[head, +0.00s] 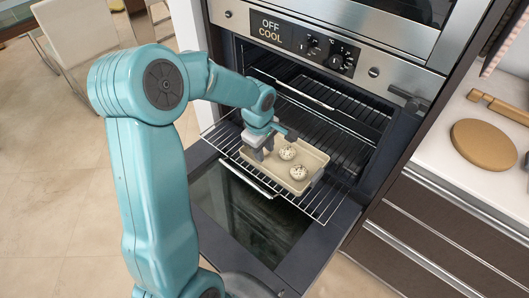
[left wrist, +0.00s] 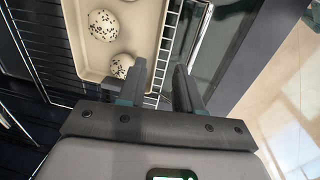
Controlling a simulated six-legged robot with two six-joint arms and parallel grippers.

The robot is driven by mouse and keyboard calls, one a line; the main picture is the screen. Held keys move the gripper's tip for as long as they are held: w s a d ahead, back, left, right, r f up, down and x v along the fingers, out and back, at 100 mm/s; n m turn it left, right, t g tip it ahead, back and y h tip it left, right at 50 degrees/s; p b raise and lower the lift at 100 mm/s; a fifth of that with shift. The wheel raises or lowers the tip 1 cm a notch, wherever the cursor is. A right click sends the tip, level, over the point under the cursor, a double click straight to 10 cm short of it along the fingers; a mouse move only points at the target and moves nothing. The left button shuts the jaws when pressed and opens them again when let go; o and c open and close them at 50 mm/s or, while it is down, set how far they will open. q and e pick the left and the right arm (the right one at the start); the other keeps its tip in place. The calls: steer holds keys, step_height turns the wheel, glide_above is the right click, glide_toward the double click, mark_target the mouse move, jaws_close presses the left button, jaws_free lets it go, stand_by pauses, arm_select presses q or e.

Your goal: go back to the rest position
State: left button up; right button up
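My left gripper (head: 262,146) is at the left end of a beige tray (head: 312,156), low over the pulled-out oven rack (head: 230,150). In the left wrist view its two fingers (left wrist: 158,88) are apart, with the tray's rim (left wrist: 160,40) near the gap between them. Bare rack wires show in that gap, so it looks open; whether a finger touches the tray I cannot tell. Two round, pale, dark-speckled buns (head: 287,153) lie in the tray; they also show in the left wrist view (left wrist: 103,25). My right gripper is not in view.
The oven door (head: 235,215) hangs open below the rack. The oven panel (head: 290,40) reads "OFF COOL". A counter (head: 490,100) with a round brown board (head: 483,145) is at the right. A pale chair (head: 80,35) stands at the upper left. The floor at the left is clear.

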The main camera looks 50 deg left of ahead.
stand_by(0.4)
arm_select(q)
steer(key=s+d+f+m+g+h+p, duration=0.1)
steer(key=s+d+f+m, duration=0.3)
steer(key=d, duration=0.5)
steer(key=s+d+f+m+g+h+p, duration=0.1)
steer(key=s+d+f+m, duration=0.3)
steer(key=d, duration=0.5)
steer(key=s+d+f+m+g+h+p, duration=0.1)
steer(key=s+d+f+m+h+p, duration=0.1)
steer(key=s+d+f, duration=0.5)
steer(key=shift+s+d+f+m+g+p, duration=0.2)
steer(key=shift+s+d+m, duration=0.25)
steer(key=shift+d, duration=0.2)
steer(key=shift+s+d+f+m+g+p, duration=0.1)
steer(key=shift+s+d+f+m+p, duration=0.1)
steer(key=shift+s+d+m, duration=0.35)
steer(key=shift+w+d+f+m+t, duration=0.1)
steer(key=shift+w+f+m+t, duration=0.15)
steer(key=shift+m+t, duration=0.4)
steer(key=w+m, duration=0.1)
steer(key=w+m+t, duration=0.1)
steer(key=m, duration=0.1)
steer(key=shift+w+a+f, duration=0.1)
steer(key=shift+w+a, duration=0.2)
steer(key=shift+w+m, duration=0.1)
steer(key=shift+m, duration=0.35)
